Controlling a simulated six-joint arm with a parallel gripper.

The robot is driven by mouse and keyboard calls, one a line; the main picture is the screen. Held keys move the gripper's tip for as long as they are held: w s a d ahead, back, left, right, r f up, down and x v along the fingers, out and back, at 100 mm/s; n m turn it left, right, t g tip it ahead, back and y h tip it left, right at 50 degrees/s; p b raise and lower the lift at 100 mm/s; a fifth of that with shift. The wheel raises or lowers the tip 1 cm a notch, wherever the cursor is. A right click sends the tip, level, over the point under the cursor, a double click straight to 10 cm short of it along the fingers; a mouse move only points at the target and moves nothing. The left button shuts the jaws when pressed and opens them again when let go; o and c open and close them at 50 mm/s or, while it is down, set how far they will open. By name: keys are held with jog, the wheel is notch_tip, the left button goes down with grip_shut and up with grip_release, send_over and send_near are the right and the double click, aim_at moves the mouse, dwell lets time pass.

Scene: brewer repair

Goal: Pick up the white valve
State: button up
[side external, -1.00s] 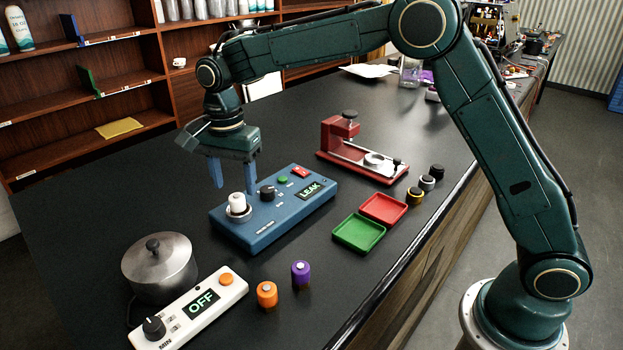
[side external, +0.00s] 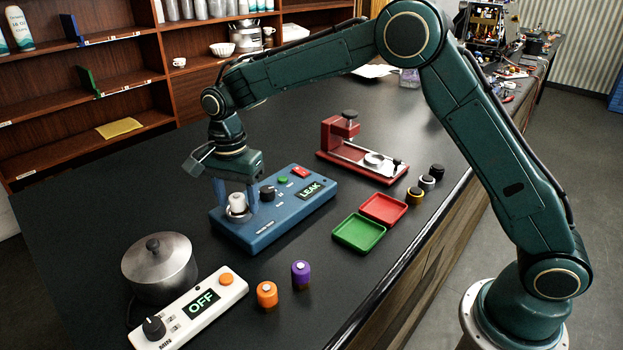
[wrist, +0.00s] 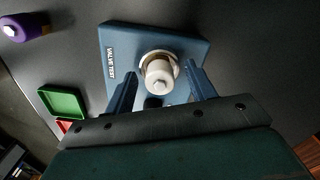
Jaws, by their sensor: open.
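The white valve (side external: 237,201) stands upright in the round metal socket on the left end of the blue valve test box (side external: 262,238). The box's display reads LEAK. My gripper (side external: 238,208) points down over that end of the box, with its fingers on either side of the valve. In the wrist view the white valve (wrist: 159,75) shows between the two open fingers (wrist: 162,83), with a visible gap on each side. The test box (wrist: 118,37) lies beneath it.
A green tray (side external: 359,233) and a red tray (side external: 384,208) lie right of the box. A red press (side external: 345,140) stands behind. A pot (side external: 160,268), a white OFF controller (side external: 190,312), an orange valve (side external: 267,294) and a purple valve (side external: 301,274) are in front.

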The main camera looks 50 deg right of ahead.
aim_at(236, 197)
grip_shut()
jog(key=shift+r, duration=0.2)
notch_tip(236, 197, up, 20)
jog(key=shift+f, duration=0.2)
dwell(0.5)
dwell(0.5)
